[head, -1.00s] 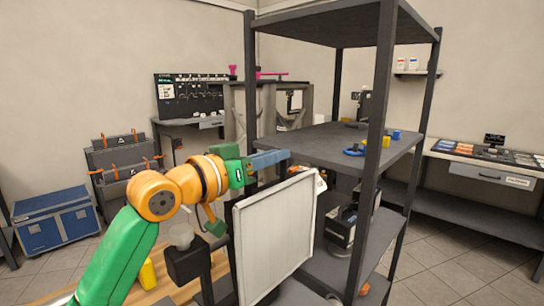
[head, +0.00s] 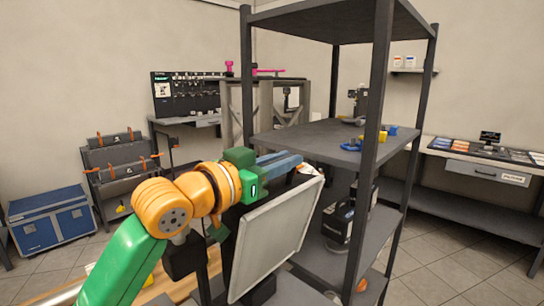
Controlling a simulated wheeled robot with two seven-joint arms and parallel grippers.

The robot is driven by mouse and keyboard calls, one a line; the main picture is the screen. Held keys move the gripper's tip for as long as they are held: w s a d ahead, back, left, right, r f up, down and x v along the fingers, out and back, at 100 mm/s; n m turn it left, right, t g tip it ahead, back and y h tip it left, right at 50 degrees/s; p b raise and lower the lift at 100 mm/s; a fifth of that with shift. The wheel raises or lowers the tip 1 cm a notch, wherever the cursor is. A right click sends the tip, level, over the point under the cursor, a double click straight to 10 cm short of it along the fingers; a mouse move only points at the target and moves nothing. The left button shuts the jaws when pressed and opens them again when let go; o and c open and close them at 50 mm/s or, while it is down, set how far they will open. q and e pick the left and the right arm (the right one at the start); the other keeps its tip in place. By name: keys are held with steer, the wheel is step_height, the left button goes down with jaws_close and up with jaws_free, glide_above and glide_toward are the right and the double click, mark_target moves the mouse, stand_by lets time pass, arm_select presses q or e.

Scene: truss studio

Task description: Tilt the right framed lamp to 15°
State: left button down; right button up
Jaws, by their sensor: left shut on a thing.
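The framed lamp (head: 272,240) is a large pale flat panel with a light rim, standing in the lower middle in front of the shelf rack. It leans, its top edge tipped to the right and away from its base. My left gripper (head: 282,163) reaches over from the left at the panel's top edge. Its blue-grey fingers are shut on the lamp's frame there; the exact contact is partly hidden. The lamp's mount behind the panel is mostly hidden. My right gripper does not show.
A dark shelf rack (head: 372,160) stands close on the right, its post near the panel. Its middle shelf bears a blue ring (head: 351,146) and small yellow and blue parts. A blue case (head: 50,222) sits on the floor at left. A wooden tabletop (head: 180,285) lies below my arm.

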mark_target(257, 209)
arm_select(q)
steer(key=c, duration=0.8)
jaws_free()
steer(key=shift+d, duration=0.1)
steer(key=shift+c, duration=0.2)
steer(key=shift+s, duration=0.1)
steer(key=b+v, duration=0.3)
steer(key=v, duration=0.4)
steer(key=shift+s, duration=0.1)
